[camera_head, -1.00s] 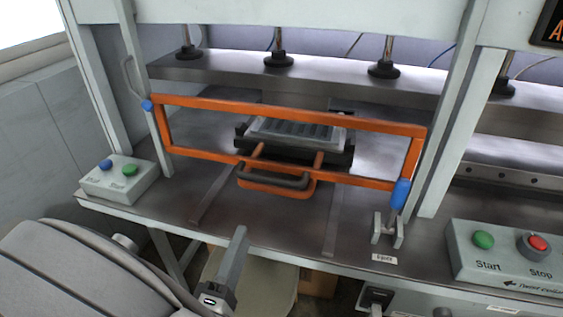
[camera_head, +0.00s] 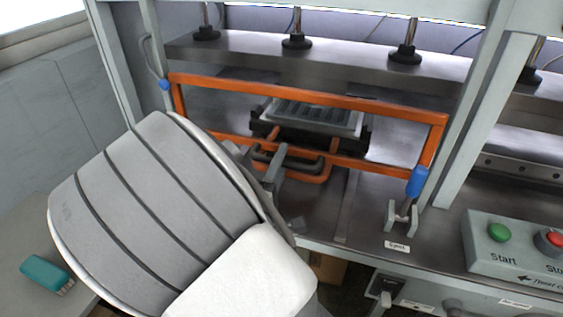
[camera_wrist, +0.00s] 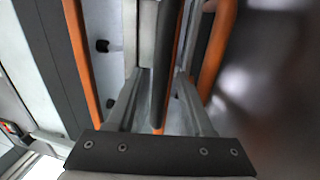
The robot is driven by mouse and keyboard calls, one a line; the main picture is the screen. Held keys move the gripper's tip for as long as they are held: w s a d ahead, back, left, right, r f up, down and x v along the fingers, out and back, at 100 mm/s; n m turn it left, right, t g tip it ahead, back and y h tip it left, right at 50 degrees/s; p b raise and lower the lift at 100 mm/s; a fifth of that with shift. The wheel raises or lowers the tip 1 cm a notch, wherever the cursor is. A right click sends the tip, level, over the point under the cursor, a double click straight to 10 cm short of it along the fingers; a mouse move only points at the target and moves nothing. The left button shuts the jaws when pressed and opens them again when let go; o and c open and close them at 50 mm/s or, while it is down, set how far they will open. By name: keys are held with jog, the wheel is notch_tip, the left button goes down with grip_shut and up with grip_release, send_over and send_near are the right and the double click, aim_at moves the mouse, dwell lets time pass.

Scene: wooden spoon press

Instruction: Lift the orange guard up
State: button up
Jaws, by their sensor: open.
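The orange guard (camera_head: 300,97) is a rectangular frame, down across the front of the press opening. A dark handle (camera_head: 262,158) shows at its lower bar, near an orange U-shaped bar (camera_head: 318,178). My gripper (camera_head: 272,172) is at this handle in the head view, partly hidden by my arm. In the wrist view my gripper (camera_wrist: 160,90) is open, with the dark handle (camera_wrist: 165,55) running between its two fingers. Orange bars of the guard (camera_wrist: 82,55) show to the side. I cannot tell whether the fingers touch the handle.
A dark mould tray (camera_head: 310,117) sits behind the guard under the press plate. A blue-sleeved post (camera_head: 417,182) stands at the guard's right end. A Start/Stop box (camera_head: 505,245) is at the right. A teal brush (camera_head: 47,272) lies at lower left.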

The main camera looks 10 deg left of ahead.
grip_shut()
dwell(1.4)
